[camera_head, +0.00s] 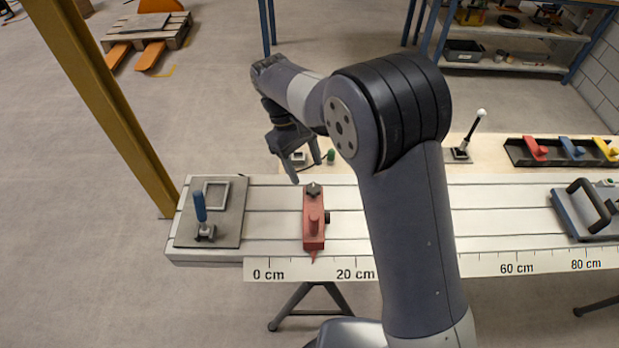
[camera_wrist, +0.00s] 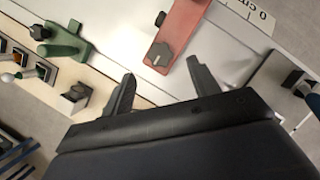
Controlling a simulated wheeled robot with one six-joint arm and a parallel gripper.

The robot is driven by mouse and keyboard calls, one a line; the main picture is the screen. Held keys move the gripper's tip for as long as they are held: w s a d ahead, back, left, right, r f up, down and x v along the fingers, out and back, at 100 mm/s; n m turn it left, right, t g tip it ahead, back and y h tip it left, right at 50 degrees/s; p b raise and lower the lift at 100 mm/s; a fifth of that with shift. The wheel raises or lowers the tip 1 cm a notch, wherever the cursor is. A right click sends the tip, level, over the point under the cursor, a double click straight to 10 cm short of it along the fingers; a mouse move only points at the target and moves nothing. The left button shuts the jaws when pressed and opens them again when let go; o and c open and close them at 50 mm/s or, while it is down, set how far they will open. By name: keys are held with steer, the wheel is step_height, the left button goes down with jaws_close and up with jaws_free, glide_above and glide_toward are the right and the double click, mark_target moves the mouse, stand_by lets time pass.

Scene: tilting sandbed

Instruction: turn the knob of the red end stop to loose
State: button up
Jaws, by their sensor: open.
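In the wrist view the red end stop (camera_wrist: 183,28) is at top centre, with the dark knob (camera_wrist: 159,56) between and beyond the fingertips. My gripper (camera_head: 306,170) is open and empty, above the bed's far edge and just beyond the knob. It also shows in the wrist view (camera_wrist: 161,78), apart from the knob.
A plate with a blue-handled lever (camera_head: 200,213) is at the bed's left end. A black-handled carriage (camera_head: 587,211) is at the right. Behind the bed are a white-knobbed lever (camera_head: 468,137) and a black tray (camera_head: 513,152) of coloured stops. A yellow post (camera_head: 107,100) rises at left.

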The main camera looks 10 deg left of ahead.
mark_target(313, 187)
steer(key=shift+v, duration=2.8)
steer(key=shift+f, duration=0.1)
steer(key=p+x, duration=0.1)
steer(key=x, duration=0.9)
steer(key=shift+s+d+f, duration=0.1)
steer(key=shift+d+f, duration=0.1)
steer(key=shift+f, duration=0.15)
